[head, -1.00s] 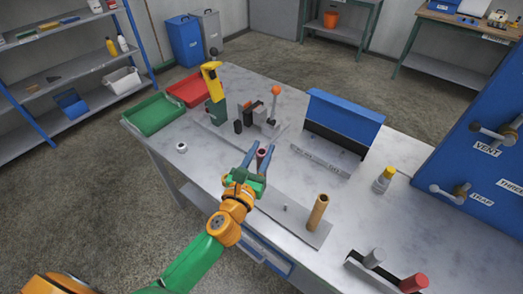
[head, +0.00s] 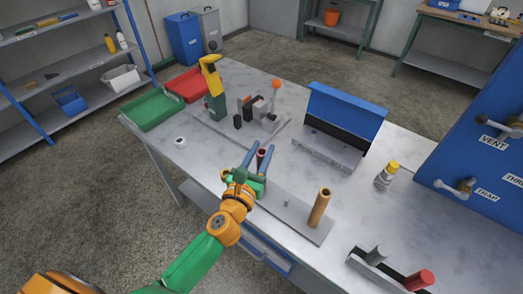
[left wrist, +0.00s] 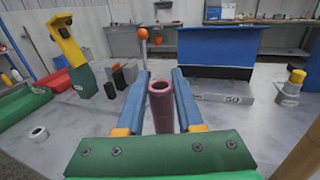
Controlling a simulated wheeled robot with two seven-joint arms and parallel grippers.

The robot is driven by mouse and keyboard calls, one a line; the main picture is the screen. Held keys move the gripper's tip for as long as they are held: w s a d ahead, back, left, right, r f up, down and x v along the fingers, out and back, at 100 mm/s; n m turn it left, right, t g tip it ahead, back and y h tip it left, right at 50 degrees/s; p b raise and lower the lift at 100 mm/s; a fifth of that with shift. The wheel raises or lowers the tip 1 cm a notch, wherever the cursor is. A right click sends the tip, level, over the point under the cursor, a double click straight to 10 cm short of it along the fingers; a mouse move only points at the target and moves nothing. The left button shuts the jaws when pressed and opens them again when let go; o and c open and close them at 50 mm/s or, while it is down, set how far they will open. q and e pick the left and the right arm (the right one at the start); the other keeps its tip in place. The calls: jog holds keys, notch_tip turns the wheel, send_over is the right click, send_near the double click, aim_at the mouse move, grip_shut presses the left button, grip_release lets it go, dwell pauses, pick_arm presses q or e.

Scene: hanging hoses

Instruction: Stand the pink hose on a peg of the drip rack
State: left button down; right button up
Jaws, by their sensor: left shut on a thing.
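The pink hose (left wrist: 161,105) is a short, dull pink tube with an open top. It stands upright between the blue fingers of my left gripper (left wrist: 160,100), which is shut on it. In the head view the top of the hose (head: 261,155) shows between the fingers of my left gripper (head: 259,160). The drip rack (head: 300,222) is a long grey plate on the table, with a bare short peg (head: 287,203) and a tan hose (head: 320,207) standing on it. The lower end of the pink hose is hidden, so I cannot tell whether it is on a peg. My right gripper is not in view.
A grey-and-blue box (head: 342,115) stands behind the gripper. A yellow-topped tool (head: 212,85), a lever with an orange knob (head: 276,85) and two trays are at the back left. A yellow-capped bottle (head: 386,175) and a holder with grey and red cylinders (head: 418,281) are right.

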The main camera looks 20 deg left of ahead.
pick_arm(q)
jog(key=shift+f+b, duration=0.75)
jog(key=shift+f, duration=0.2)
jog(key=shift+c, duration=2.3)
grip_release()
jog(key=shift+r, duration=0.1)
jog(key=s+b, duration=0.1)
jog(key=s, duration=0.6)
jog(key=shift+a, duration=0.15)
